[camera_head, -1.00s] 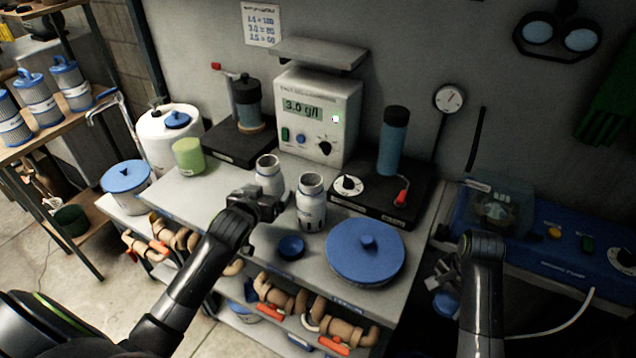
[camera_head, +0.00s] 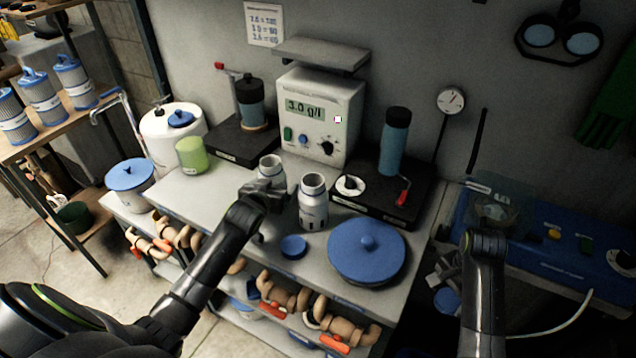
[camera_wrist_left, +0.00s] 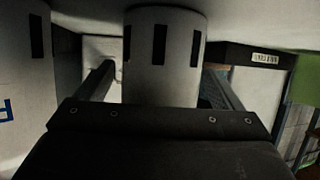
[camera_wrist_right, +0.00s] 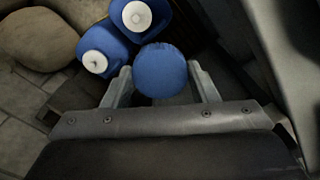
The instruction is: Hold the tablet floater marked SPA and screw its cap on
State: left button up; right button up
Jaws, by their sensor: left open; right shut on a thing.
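Two white slotted floaters without caps stand upright on the counter: a left one (camera_head: 270,168) and a right one (camera_head: 312,205). I cannot read which is marked SPA. My left gripper (camera_head: 272,192) is open at the left floater, partly hiding it. In the left wrist view the left floater (camera_wrist_left: 165,60) stands between the open fingers (camera_wrist_left: 165,92); the other floater (camera_wrist_left: 25,75), with part of a blue mark, is at the left edge. My right gripper (camera_wrist_right: 163,85) is shut on a blue cap (camera_wrist_right: 160,70), right of the counter. Another blue cap (camera_head: 293,246) lies on the counter.
A large blue lid (camera_head: 366,250) lies at the counter's front right. A black stand (camera_head: 380,190) with a blue cylinder and a meter (camera_head: 320,115) stand behind the floaters. A green cup (camera_head: 191,155) is at the left. Blue containers (camera_wrist_right: 105,48) lie below my right gripper.

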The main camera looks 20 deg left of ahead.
aim_at(270, 157)
pick_arm(q)
jog(key=shift+c, duration=0.4)
jog(key=c, duration=1.2)
notch_tip(270, 157, up, 10)
jog(key=shift+r+b, duration=0.1)
jog(key=shift+b, duration=0.4)
jog(key=o, duration=0.6)
jog(key=c, duration=0.8)
